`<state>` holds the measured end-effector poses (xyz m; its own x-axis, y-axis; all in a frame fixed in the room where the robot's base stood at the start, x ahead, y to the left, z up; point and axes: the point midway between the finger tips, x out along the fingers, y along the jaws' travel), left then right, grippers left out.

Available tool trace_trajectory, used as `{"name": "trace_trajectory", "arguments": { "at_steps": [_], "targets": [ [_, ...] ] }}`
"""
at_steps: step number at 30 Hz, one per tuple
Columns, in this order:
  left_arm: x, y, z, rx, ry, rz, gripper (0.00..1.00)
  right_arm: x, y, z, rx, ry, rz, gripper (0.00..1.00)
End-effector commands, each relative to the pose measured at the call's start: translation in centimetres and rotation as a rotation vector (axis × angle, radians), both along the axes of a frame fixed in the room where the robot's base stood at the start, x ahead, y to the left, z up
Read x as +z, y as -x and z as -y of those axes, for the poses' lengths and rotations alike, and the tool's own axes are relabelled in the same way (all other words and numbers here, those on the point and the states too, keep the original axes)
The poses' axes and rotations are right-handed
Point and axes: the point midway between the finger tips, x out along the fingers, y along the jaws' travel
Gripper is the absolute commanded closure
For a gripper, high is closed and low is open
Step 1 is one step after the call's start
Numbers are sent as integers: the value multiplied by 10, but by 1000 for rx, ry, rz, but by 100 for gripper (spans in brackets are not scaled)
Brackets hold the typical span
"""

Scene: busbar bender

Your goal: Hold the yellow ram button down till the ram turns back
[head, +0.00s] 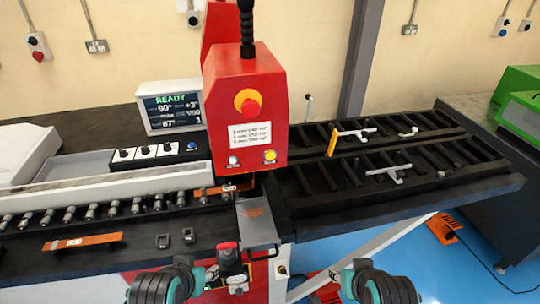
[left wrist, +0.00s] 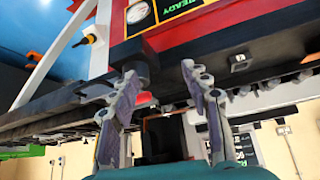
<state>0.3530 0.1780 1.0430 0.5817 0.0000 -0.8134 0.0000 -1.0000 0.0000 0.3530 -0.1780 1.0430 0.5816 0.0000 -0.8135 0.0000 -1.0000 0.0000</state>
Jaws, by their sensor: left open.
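The yellow ram button (head: 270,155) is at the lower right of the red press head (head: 245,120), beside a white button (head: 233,160). Nothing touches either button. My left gripper (head: 212,275) is low at the front edge of the bench, well below the ram button. In the left wrist view it is open (left wrist: 160,105), with nothing between its fingers. My right gripper (head: 335,275) is also low in front, to the right; its fingers are too small to judge. The ram itself is mostly hidden by the red head. The screen (head: 172,108) shows READY.
A large red stop button (head: 248,104) sits above the label. A black roller table (head: 400,165) extends right.

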Motion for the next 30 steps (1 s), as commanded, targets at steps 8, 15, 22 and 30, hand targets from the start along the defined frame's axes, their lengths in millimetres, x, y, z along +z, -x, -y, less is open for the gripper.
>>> {"name": "trace_trajectory", "arguments": {
  "at_steps": [8,15,22,30],
  "targets": [
    [0,0,0,0,0,0,53,0,0,0,0,0,0,60],
    [0,0,0,0,0,0,100,0,0,0,0,0,0,60],
    [0,0,0,0,0,0,100,0,0,0,0,0,0,60],
    [0,0,0,0,0,0,100,0,0,0,0,0,0,60]
  ]
}}
